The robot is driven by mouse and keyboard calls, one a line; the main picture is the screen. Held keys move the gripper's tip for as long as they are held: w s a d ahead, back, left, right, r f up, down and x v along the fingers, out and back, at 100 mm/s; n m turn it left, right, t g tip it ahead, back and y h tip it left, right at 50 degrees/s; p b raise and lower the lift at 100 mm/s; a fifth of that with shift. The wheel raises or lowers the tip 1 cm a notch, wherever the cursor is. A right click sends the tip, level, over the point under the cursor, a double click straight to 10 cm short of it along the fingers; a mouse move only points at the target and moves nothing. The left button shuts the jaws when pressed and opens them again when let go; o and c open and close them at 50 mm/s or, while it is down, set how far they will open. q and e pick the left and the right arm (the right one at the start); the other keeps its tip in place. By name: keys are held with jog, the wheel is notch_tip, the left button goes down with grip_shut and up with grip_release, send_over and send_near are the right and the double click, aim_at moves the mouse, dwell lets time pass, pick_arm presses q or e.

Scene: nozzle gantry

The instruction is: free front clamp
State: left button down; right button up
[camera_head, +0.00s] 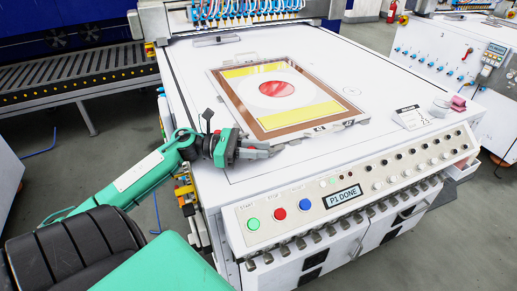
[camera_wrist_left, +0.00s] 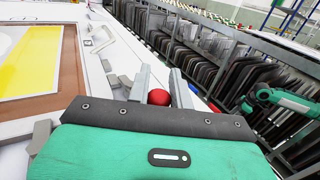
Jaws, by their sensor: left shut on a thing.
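The framed screen (camera_head: 281,95), with a brown border, yellow bands and a red disc, lies flat on the white table. My left gripper (camera_head: 262,147) is at its near left corner, low over the table top. In the left wrist view its two grey fingers (camera_wrist_left: 160,88) stand on either side of a round red knob (camera_wrist_left: 158,97) and are shut on it. The knob appears to belong to the front clamp, whose body is mostly hidden by the gripper. The screen's edge (camera_wrist_left: 68,75) also shows at left there. My right gripper does not show clearly in either view.
The control panel (camera_head: 345,188), with coloured buttons and a display reading "P1 DONE", runs along the table's front edge. A small white sign (camera_head: 410,117) and a pink-and-grey item (camera_head: 450,105) stand at right. The nozzle row (camera_head: 245,10) is at the back.

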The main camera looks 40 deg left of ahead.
pick_arm(q)
jog(key=c, duration=1.3)
grip_release()
jog(key=shift+o, duration=0.2)
notch_tip(320, 180, up, 20)
